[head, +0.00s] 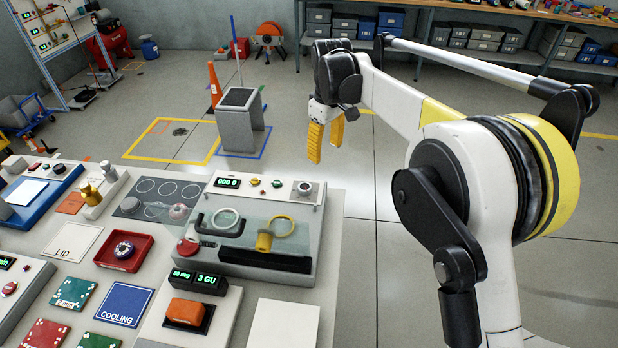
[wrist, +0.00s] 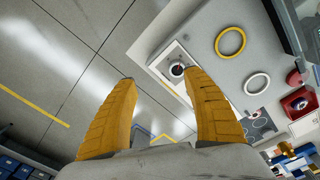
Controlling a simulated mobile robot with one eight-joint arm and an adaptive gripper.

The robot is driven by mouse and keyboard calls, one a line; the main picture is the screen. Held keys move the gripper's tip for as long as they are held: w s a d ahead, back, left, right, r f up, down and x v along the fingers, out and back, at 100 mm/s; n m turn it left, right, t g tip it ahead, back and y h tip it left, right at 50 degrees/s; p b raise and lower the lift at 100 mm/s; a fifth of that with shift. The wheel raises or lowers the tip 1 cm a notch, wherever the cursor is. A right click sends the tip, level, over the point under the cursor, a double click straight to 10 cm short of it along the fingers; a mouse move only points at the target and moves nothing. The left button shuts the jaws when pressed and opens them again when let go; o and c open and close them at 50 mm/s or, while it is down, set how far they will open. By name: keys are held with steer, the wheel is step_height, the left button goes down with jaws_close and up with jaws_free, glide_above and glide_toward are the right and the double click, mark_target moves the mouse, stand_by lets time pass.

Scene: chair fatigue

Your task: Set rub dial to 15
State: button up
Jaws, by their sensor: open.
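The dial (head: 304,188), which appears to be the rub dial, is a dark round knob on a pale square plate at the back right of the grey machine. Its label and setting are too small to read. In the wrist view the dial (wrist: 177,70) shows just beyond the space between my fingertips, nearer the right one. My gripper (head: 325,152) has yellow fingers, is open and empty, and hangs in the air above and behind the machine, apart from the dial. The fingers also show in the wrist view (wrist: 159,80). A green display (head: 228,182) on the machine reads about "000 0".
Small yellow and green buttons sit left of the dial. A red tray (head: 124,252) and coloured cards lie on the table.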

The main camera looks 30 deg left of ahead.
steer(key=n, duration=0.2)
glide_above(305, 186)
step_height(305, 186, down, 4)
steer(key=shift+g, duration=0.3)
step_height(305, 186, down, 11)
steer(key=shift+a+f+b, duration=0.1)
steer(key=shift+a+b, duration=0.05)
steer(key=shift+b, duration=0.95)
steer(key=c, duration=1.2)
steer(key=shift+m, duration=0.5)
steer(key=m, duration=1.1)
